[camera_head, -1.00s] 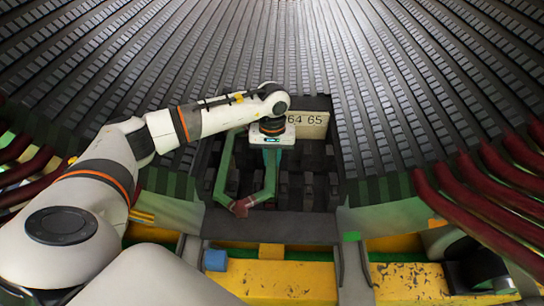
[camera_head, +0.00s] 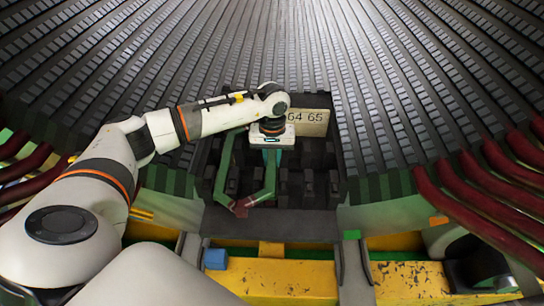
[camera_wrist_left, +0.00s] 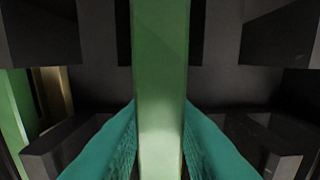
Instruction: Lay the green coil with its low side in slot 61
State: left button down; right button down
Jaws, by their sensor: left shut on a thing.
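The green coil (camera_head: 223,170) stands at the slotted block in the middle of the head view, its two green legs meeting at a dark red nose at the bottom. My left gripper (camera_head: 271,165) is shut on the coil's right leg. In the left wrist view the teal fingers (camera_wrist_left: 160,140) press on both sides of the green bar (camera_wrist_left: 160,60). Dark teeth stand on both sides of the bar. A number plate (camera_head: 308,119) reads 64 65. Slot 61's label is not visible, and I cannot tell how deep the coil sits. My right gripper is not in view.
Long dark rows of stator teeth (camera_head: 400,90) spread behind the block. Dark red coil ends (camera_head: 490,190) stick out at the right, with more (camera_head: 25,170) at the left. A yellow beam (camera_head: 280,278) and a blue block (camera_head: 215,259) are in front.

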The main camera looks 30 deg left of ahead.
pick_arm(q)
jog(key=shift+f+b, duration=0.5)
jog(key=shift+f, duration=0.4)
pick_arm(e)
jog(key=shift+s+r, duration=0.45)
pick_arm(q)
jog(key=shift+f+b, duration=0.25)
jog(key=shift+b, duration=0.1)
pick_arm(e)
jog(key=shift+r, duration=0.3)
pick_arm(q)
jog(key=shift+s+f, duration=0.15)
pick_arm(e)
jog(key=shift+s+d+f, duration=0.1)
pick_arm(q)
jog(key=c, duration=1.1)
grip_release()
jog(key=shift+c, duration=0.2)
jog(key=shift+r, duration=0.25)
jog(key=shift+r+p, duration=0.45)
jog(key=shift+r, duration=0.2)
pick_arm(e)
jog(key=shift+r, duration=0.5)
